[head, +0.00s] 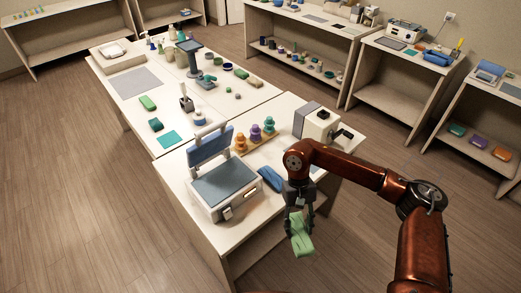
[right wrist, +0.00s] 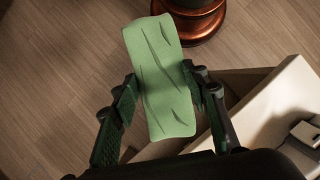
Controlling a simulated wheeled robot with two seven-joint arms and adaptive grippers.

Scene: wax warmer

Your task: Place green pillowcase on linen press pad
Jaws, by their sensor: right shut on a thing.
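The green pillowcase (head: 302,241) is a light green folded slab with creases. My right gripper (head: 299,212) is shut on it and holds it off the table's near right edge, over the gap in front. In the right wrist view the pillowcase (right wrist: 160,100) sits between the two fingers, its long side running away from the palm. The linen press pad (head: 223,184) is a flat blue-grey surface on a white press, left of the gripper. Its blue-lined lid (head: 210,147) stands raised behind the bare pad. My left gripper is not in the head view.
A folded blue cloth (head: 270,179) lies right of the press. A white machine (head: 317,123) stands at the back right of the table. Small items crowd the farther table.

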